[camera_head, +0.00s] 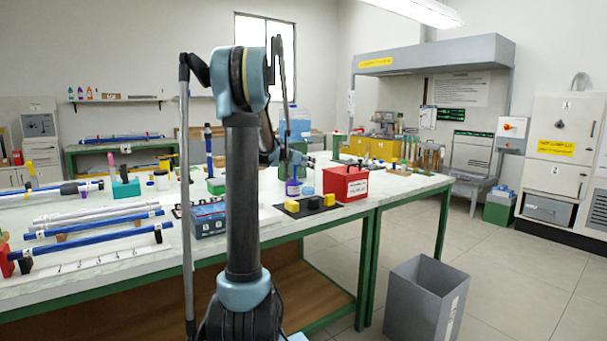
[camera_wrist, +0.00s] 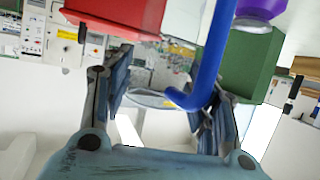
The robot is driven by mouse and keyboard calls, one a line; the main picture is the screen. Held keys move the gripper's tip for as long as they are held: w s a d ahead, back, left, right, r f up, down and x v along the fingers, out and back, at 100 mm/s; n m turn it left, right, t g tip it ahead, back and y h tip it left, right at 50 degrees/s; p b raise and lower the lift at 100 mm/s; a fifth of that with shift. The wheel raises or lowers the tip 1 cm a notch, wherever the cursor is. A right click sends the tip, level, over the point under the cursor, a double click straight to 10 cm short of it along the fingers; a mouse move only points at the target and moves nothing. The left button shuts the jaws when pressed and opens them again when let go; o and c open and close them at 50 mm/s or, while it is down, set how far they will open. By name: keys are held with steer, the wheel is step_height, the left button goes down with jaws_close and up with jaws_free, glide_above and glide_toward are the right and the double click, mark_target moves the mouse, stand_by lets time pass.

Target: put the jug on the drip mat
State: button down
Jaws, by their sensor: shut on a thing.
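My gripper (camera_wrist: 163,92) is held over the far part of the bench, its fingers apart with something between them. In the wrist view, which is upside down, a blue curved bar (camera_wrist: 208,62) like a jug handle runs between the fingers beside a pale rim; the jug's clear-looking body is hard to make out.
A red box (camera_head: 345,184) stands close right of my gripper, and also shows in the wrist view (camera_wrist: 118,14). A green block (camera_wrist: 252,62) and a purple thing (camera_wrist: 262,8) are close beside the fingers. Rods and a blue tray (camera_head: 208,222) crowd the bench's left; a grey bin (camera_head: 415,300) stands on the floor.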

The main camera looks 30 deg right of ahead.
mark_target(304, 170)
steer(key=shift+f, duration=1.75)
steer(key=c, duration=0.6)
jaws_free()
steer(key=shift+c, duration=0.2)
steer(key=v, duration=1.2)
steer(key=s+a+f+n+g+y, duration=0.1)
steer(key=s+a+f+n+y, duration=0.3)
steer(key=s+a+f, duration=0.4)
steer(key=s+a+f+n+g+y, duration=0.1)
steer(key=s+a+f+n+y, duration=0.3)
steer(key=s+a, duration=1.2)
steer(key=s+a+f+n+g+y, duration=0.1)
steer(key=s+a+f+n+y, duration=0.3)
steer(key=s+a+f, duration=0.8)
steer(key=s+a+n, duration=0.1)
steer(key=a, duration=0.2)
steer(key=shift+a+g+y, duration=0.3)
steer(key=shift+a, duration=0.05)
